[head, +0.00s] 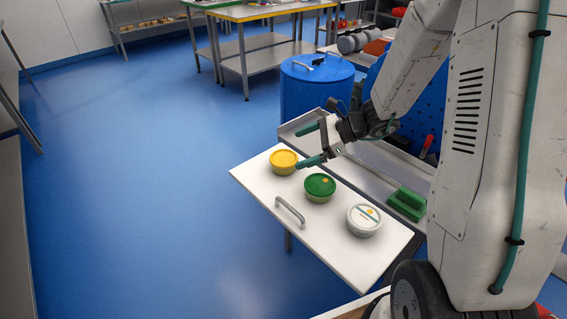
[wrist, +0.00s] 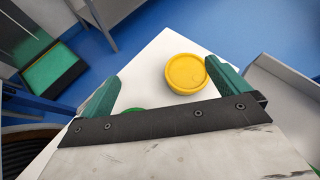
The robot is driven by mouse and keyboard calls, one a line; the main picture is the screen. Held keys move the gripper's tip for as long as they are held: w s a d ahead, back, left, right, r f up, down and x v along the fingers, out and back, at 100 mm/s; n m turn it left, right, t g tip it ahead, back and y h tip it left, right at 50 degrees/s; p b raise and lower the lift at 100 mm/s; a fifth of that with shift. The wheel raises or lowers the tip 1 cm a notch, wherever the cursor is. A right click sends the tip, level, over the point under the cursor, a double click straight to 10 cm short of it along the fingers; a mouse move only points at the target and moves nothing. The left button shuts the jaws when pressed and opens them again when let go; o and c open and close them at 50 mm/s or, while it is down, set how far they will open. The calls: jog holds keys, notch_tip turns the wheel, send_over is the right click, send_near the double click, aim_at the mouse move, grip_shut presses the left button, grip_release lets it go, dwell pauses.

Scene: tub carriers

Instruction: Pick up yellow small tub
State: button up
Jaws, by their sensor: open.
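The yellow small tub (head: 283,161) stands upright near the far left corner of a white board (head: 247,174). In the wrist view the yellow tub (wrist: 186,73) is ahead of the jaws, nearer the right finger. A green tub (head: 319,187) and a white tub (head: 363,219) stand in a row with it on the board. My gripper (head: 314,145) is open and empty, over the board's back edge behind the tubs. In the wrist view my gripper (wrist: 168,90) has its green fingers spread wide. A sliver of the green tub (wrist: 132,111) shows by the left finger.
A metal handle (head: 290,211) rises from the board's front edge. A grey tray (head: 372,158) lies behind the board, with a green block-like item (head: 407,203) at its right. A blue drum (head: 317,88) stands behind. Open blue floor lies to the left.

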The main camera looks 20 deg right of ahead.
aim_at(287, 158)
jog(key=d+f+m, duration=0.1)
jog(key=w+d+f+m+t, duration=0.1)
jog(key=f, duration=0.1)
jog(key=w+d+f+m, duration=0.1)
jog(key=shift+w+f, duration=0.15)
jog(key=shift+w, duration=0.1)
jog(key=shift+w+a+f+m+t, duration=0.1)
jog(key=shift+w+f+m+t, duration=0.05)
jog(key=shift+f+m+t, duration=0.15)
jog(key=x, duration=0.7)
jog(key=shift+w+f, duration=0.2)
jog(key=c, duration=1.1)
jog(key=shift+o, duration=0.2)
